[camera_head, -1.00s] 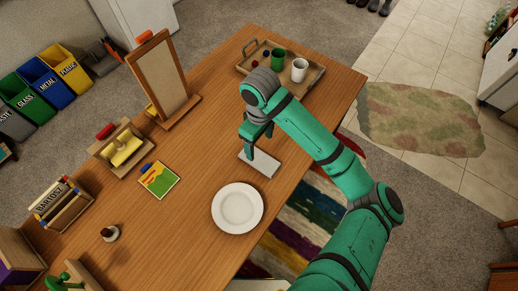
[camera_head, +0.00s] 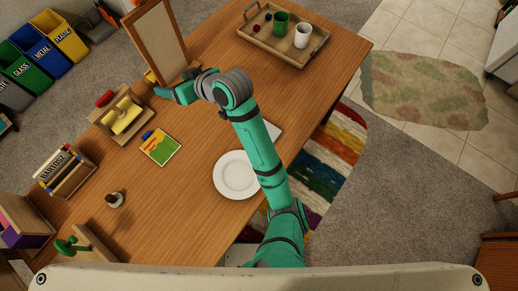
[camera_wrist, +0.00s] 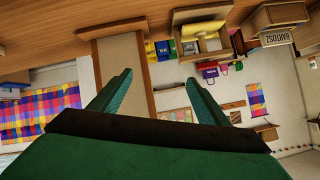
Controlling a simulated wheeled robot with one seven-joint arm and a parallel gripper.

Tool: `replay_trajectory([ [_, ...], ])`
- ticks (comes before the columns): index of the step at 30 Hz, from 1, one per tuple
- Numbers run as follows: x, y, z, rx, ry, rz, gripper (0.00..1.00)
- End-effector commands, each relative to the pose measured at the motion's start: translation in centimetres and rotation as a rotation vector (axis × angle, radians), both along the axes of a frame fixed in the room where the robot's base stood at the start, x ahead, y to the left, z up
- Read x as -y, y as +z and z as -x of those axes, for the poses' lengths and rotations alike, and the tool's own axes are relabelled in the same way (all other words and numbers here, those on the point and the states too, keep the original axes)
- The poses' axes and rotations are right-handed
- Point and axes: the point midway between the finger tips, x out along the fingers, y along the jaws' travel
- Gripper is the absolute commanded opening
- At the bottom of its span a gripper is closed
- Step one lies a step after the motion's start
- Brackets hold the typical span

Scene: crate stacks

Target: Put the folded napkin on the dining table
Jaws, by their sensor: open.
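The folded napkin (camera_head: 273,131) is a pale flat rectangle lying on the wooden dining table (camera_head: 190,190), just beyond the white plate (camera_head: 230,176). My arm hides much of it. My gripper (camera_head: 160,92) is over the table's left side, near the foot of the framed board, apart from the napkin. In the wrist view my gripper (camera_wrist: 158,88) shows two green fingers spread wide with nothing between them. The napkin is not visible in the wrist view.
A wooden tray (camera_head: 270,45) with a green cup (camera_head: 281,23) and a white cup (camera_head: 303,35) stands at the back. The framed board (camera_head: 158,40), a wooden holder (camera_head: 122,116) and a colourful card (camera_head: 160,147) are at the left. The table's front middle is clear.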

Motion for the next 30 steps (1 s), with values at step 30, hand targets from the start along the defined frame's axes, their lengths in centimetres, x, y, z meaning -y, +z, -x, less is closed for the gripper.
replay_trajectory([
  [30, 10.8, -10.3, 13.5, 0.145, -0.886, -0.366, 0.69],
])
